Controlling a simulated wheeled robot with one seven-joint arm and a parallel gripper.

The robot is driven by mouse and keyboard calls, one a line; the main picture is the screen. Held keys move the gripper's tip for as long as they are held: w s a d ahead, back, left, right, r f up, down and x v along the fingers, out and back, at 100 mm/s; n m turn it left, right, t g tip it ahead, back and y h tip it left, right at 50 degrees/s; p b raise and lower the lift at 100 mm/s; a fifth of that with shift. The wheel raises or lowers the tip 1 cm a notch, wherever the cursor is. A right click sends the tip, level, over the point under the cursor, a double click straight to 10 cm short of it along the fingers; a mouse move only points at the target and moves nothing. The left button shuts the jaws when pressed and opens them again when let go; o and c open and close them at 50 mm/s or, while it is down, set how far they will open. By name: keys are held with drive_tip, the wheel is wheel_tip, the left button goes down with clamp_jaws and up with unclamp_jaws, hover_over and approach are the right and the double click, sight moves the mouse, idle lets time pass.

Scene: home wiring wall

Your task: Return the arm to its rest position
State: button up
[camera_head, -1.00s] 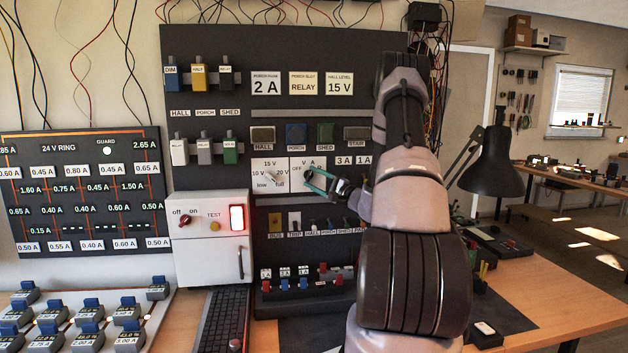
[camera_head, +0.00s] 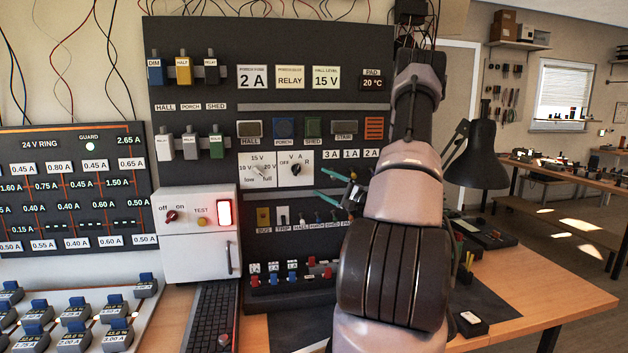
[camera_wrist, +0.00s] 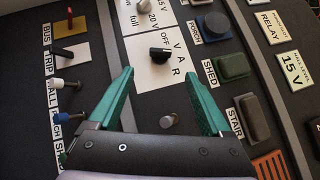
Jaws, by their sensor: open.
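My gripper (camera_head: 338,184) is in front of the dark wiring panel (camera_head: 330,30), just right of the V/A/R selector knob (camera_head: 296,170). Its two teal fingers are apart with nothing between them. In the wrist view my gripper (camera_wrist: 158,92) is open, and the black selector knob (camera_wrist: 160,54) on its white plate stands beyond the fingertips, apart from them. A small grey toggle (camera_wrist: 168,121) shows between the fingers near the palm. My arm covers part of the panel's right side in the head view.
A white box (camera_head: 198,245) with a red-lit switch stands left of the panel's lower part. A black desk lamp (camera_head: 478,160) stands right of my arm. A keyboard (camera_head: 208,318) and small black box (camera_head: 470,322) lie on the table. The room at the far right is open.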

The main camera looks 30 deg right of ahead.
drive_tip(key=shift+s+d+f, duration=0.1)
drive_tip(key=shift+s+d, duration=0.1)
drive_tip(key=shift+s, duration=0.25)
drive_tip(key=s+a+r+n+g+y, duration=0.1)
drive_tip(key=s+a+r+n+g, duration=0.2)
drive_tip(key=a+g, duration=0.35)
drive_tip(key=s+a+r+n+g+y, duration=0.2)
drive_tip(key=s+a+r+n+g, duration=0.15)
drive_tip(key=a, duration=0.55)
drive_tip(key=s+a+r+n+g+y, duration=0.1)
drive_tip(key=s+a+r+n+g, duration=0.25)
drive_tip(key=a, duration=0.45)
drive_tip(key=s+r+h, duration=0.2)
drive_tip(key=s+h, duration=0.1)
drive_tip(key=s, duration=0.2)
drive_tip(key=s+r+t+h, duration=0.1)
drive_tip(key=s+r+h, duration=0.2)
drive_tip(key=s, duration=0.3)
drive_tip(key=s+r+n+t+h, duration=0.1)
drive_tip(key=s+r+h, duration=0.2)
drive_tip(key=s+h, duration=0.2)
drive_tip(key=shift+s+a+r, duration=0.2)
drive_tip(key=shift+s+a, duration=0.2)
drive_tip(key=shift+s, duration=0.3)
